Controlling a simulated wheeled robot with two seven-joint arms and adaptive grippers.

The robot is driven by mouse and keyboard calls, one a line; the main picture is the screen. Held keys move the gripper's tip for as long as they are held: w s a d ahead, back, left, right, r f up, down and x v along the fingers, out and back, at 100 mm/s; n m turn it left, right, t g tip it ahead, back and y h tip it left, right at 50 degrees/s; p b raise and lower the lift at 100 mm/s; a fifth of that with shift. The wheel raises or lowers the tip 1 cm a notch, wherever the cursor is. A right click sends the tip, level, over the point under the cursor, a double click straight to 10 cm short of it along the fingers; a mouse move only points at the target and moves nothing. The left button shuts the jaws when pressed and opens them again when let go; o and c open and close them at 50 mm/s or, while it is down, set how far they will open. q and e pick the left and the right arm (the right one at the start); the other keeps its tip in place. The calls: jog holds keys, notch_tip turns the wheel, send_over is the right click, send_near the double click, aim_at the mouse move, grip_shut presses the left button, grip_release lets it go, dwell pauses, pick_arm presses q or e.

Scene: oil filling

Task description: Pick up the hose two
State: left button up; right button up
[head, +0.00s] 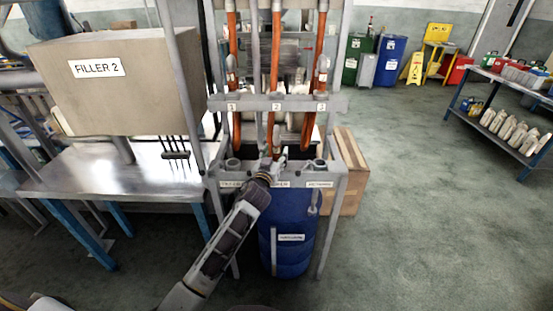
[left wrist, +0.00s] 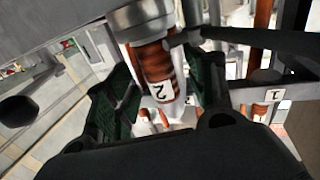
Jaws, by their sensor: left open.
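Hose two (head: 276,60) is the middle of three orange hoses on the metal rack, hanging above the plate marked 2. In the left wrist view, the orange-brown hose end with a "2" tag (left wrist: 160,88) hangs below a metal collar. My left gripper (head: 270,168) reaches up from below to the rack's lower bar, in front of the blue drum. In the left wrist view its green-padded fingers (left wrist: 152,98) are open on either side of the tagged hose end, with no clear grip on it. My right gripper is out of view.
A blue drum (head: 290,240) stands under the rack, with a cardboard box (head: 350,170) behind at right. The FILLER 2 machine (head: 115,95) and its metal table (head: 110,175) stand to the left. Outer hoses (head: 320,40) hang close beside the middle one.

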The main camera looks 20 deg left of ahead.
pick_arm(q)
jog(key=shift+w, duration=1.25)
jog(key=shift+c, duration=0.5)
jog(key=shift+r, duration=0.1)
grip_shut()
